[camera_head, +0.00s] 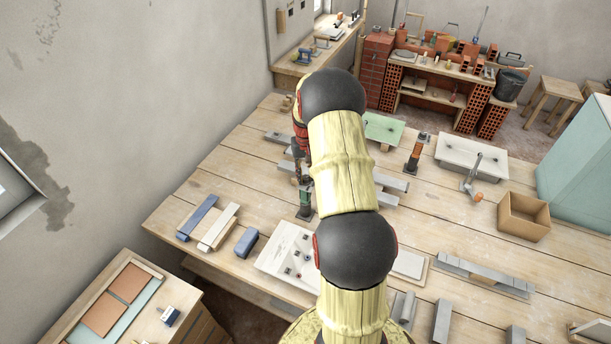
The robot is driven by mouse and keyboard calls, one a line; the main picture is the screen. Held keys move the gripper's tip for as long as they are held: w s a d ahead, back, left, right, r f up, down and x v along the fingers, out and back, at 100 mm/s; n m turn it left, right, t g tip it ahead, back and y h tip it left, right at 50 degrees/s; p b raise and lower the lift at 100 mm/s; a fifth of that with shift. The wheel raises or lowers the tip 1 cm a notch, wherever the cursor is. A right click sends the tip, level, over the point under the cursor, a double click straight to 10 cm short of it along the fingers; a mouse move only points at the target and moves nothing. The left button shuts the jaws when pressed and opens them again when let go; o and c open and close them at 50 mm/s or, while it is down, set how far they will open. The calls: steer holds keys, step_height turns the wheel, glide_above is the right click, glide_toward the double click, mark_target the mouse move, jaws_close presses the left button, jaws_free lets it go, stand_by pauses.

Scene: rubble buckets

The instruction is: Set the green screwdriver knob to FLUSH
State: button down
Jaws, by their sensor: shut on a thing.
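The green screwdriver knob (305,199) stands upright on a small dark base on the wooden workbench, left of my arm. My gripper (304,183) is small in this view and comes down from above onto the top of the knob. It is shut on the knob. My fingers cover the knob's upper part. The picture is too small to read any FLUSH marking or tell which way the knob points.
An orange-handled tool (413,152) stands upright to the right. A white panel with a crank (472,160) and an open cardboard box (524,216) lie further right. A white panel with small knobs (285,253) is in front. My arm hides the bench's middle.

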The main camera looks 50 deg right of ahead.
mark_target(305, 177)
steer(key=m, duration=0.4)
steer(key=shift+b, duration=0.3)
steer(key=shift+m, duration=2)
steer(key=c, duration=1.5)
jaws_free()
steer(key=shift+c, duration=0.2)
step_height(305, 177, up, 12)
